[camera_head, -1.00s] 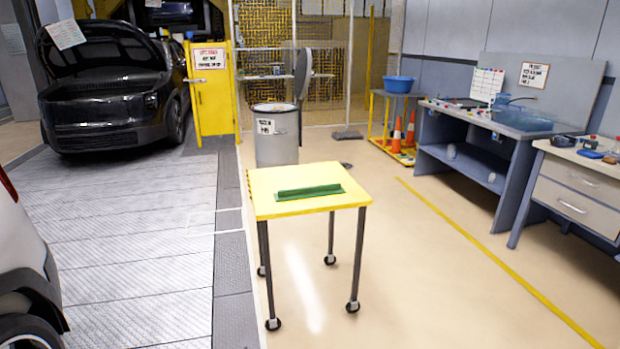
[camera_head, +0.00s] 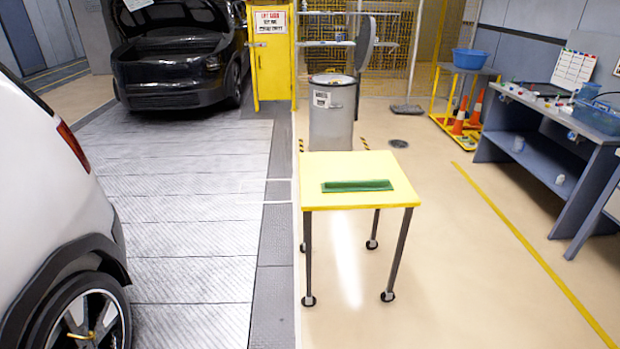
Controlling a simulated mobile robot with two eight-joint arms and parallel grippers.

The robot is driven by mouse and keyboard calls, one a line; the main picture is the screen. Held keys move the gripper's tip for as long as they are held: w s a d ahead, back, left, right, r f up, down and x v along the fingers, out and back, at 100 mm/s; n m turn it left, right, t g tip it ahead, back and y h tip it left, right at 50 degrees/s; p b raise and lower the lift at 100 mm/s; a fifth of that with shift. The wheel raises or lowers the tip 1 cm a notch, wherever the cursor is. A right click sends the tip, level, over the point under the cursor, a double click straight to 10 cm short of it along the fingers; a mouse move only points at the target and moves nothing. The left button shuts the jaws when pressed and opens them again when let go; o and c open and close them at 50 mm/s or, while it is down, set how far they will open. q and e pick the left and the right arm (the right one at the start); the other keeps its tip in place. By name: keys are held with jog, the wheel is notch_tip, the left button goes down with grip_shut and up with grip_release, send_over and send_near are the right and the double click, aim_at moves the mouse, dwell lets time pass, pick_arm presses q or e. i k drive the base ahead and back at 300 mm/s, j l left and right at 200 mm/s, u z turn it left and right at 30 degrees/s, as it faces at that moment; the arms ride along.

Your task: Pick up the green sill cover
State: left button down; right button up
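The green sill cover (camera_head: 357,186) is a long, narrow strip lying flat on the yellow top of a small wheeled table (camera_head: 315,200). It lies crosswise near the middle of the tabletop, with nothing on top of it. Neither of my grippers shows in the head view, so their state is not seen.
A blue-grey workbench (camera_head: 545,120) stands at right. The floor around the table is clear.

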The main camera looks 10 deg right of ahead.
aim_at(378, 185)
jog(key=i+l+u, duration=0.55)
jog(key=l, duration=0.4)
jog(key=i+l, duration=0.25)
jog(key=l, duration=0.15)
jog(key=i+l, duration=0.2)
jog(key=l, duration=0.15)
jog(key=i+l+u, duration=0.1)
jog(key=i+l, duration=0.15)
jog(key=l, duration=0.15)
jog(key=i+l, duration=0.2)
jog(key=l, duration=0.2)
jog(key=i+l, duration=0.2)
jog(key=l, duration=0.2)
